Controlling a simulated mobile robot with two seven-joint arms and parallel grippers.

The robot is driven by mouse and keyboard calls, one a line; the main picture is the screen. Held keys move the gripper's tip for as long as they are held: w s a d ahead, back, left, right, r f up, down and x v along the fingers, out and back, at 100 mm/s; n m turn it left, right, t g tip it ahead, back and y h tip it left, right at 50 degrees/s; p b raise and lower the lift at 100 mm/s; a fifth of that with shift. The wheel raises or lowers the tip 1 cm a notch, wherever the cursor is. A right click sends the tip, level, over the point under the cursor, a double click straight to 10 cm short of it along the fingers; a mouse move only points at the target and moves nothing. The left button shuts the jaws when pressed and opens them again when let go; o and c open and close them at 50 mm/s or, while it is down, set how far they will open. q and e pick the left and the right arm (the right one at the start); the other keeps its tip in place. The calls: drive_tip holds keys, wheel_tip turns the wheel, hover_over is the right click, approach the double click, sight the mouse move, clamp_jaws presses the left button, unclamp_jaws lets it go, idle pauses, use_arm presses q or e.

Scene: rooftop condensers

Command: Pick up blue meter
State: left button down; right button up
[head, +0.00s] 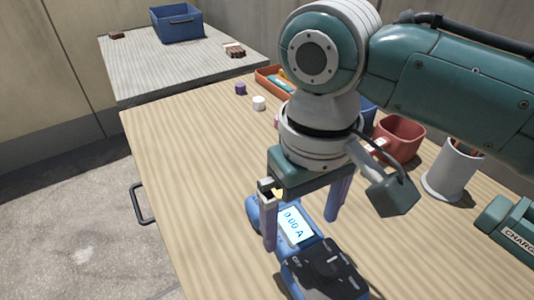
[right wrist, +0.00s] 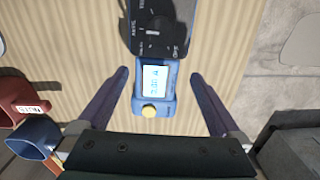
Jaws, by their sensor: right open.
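The blue meter (head: 297,228) lies face up on the wooden table, with a lit screen reading 0.00 A and a black dial section toward the front. It also shows in the right wrist view (right wrist: 167,100), with a yellow button at its near end. My right gripper (head: 302,230) is open above the meter's screen end. In the right wrist view its two fingers (right wrist: 158,75) stand on either side of the meter, with gaps to both sides. I cannot tell how high the fingertips are above the table. My left gripper is not in view.
A red mug (head: 399,139), a grey cup (head: 452,170) and a green charger (head: 512,226) stand to the right on the table. An orange tray (head: 268,82), a white piece (head: 259,103) and a purple piece (head: 240,89) lie behind. A blue bin (head: 177,24) stands on the far counter. The table's left part is clear.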

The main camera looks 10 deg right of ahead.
sight(301, 239)
wheel_tip(301, 239, down, 6)
drive_tip(key=shift+w+d+r+b, duration=0.15)
drive_tip(key=shift+r+b, duration=0.1)
drive_tip(key=shift+b, duration=0.75)
drive_tip(key=shift+r, duration=0.1)
clamp_jaws()
